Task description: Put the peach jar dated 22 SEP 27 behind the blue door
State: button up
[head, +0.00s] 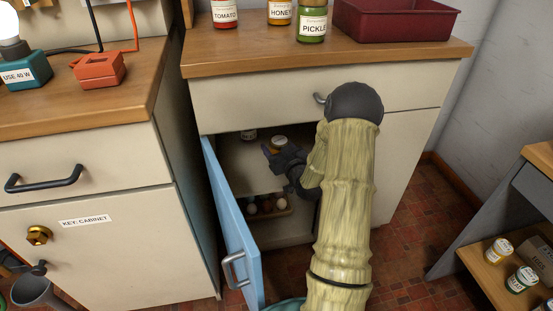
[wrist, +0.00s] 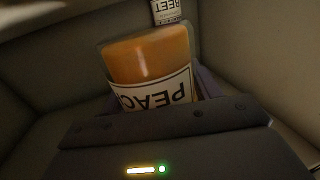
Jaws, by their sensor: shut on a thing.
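The peach jar (wrist: 148,58) is orange, with a white label reading "PEAC" upside down in the wrist view. Its date cannot be read. My gripper (head: 279,156) is shut on it inside the cabinet, above the upper shelf. The blue door (head: 234,225) stands open on the left of the cabinet opening. I cannot tell whether the jar touches the shelf.
A beet jar (wrist: 166,11) stands deeper in the cabinet. A tray of eggs (head: 268,207) lies below. Tomato (head: 224,14), honey (head: 281,12) and pickle (head: 312,22) jars and a red bin (head: 395,20) stand on the counter. More jars stand on the right shelf (head: 485,262).

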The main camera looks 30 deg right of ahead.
jog(key=f+b, duration=0.2)
jog(key=f, duration=0.2)
jog(key=shift+d+f, duration=0.2)
jog(key=shift+f, duration=0.15)
jog(key=o, duration=1.3)
jog(key=shift+c, duration=0.2)
